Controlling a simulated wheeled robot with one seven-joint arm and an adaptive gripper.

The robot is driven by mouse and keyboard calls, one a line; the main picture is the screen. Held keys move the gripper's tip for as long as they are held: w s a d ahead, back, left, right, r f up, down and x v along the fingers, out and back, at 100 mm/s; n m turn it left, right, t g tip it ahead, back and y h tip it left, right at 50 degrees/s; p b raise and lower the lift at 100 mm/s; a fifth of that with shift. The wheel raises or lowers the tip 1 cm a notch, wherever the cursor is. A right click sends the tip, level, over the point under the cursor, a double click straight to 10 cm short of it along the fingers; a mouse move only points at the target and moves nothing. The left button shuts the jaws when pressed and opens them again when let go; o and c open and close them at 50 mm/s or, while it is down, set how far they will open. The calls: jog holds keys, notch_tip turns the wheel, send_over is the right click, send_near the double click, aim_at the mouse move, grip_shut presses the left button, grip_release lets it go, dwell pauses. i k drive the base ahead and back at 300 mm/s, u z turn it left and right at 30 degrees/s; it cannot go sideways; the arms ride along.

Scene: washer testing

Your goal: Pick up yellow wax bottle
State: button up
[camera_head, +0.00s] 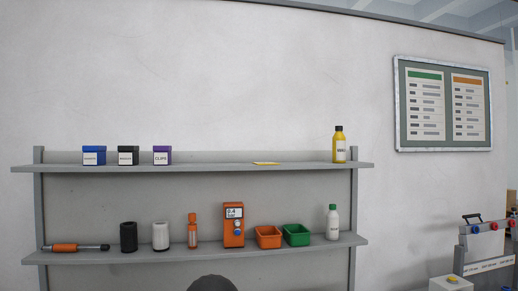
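The yellow wax bottle (339,146) stands upright on the upper shelf (200,169), near its right end. It has a black cap and a white label with small lettering. Nothing stands in front of it. A flat yellow piece (265,164) lies on the same shelf to its left, with a gap between them. My gripper is not in view. A dark rounded shape at the bottom edge may be part of my arm, but I cannot tell.
Blue (94,155), black (128,155) and purple (162,155) boxes stand on the upper shelf's left. The lower shelf (100,257) holds several items, including a white bottle (332,222) below the yellow one. A board (443,104) hangs on the right wall.

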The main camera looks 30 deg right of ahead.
aim_at(339, 140)
jog(key=u, duration=1.55)
jog(key=k, duration=1.85)
jog(key=z, duration=2.15)
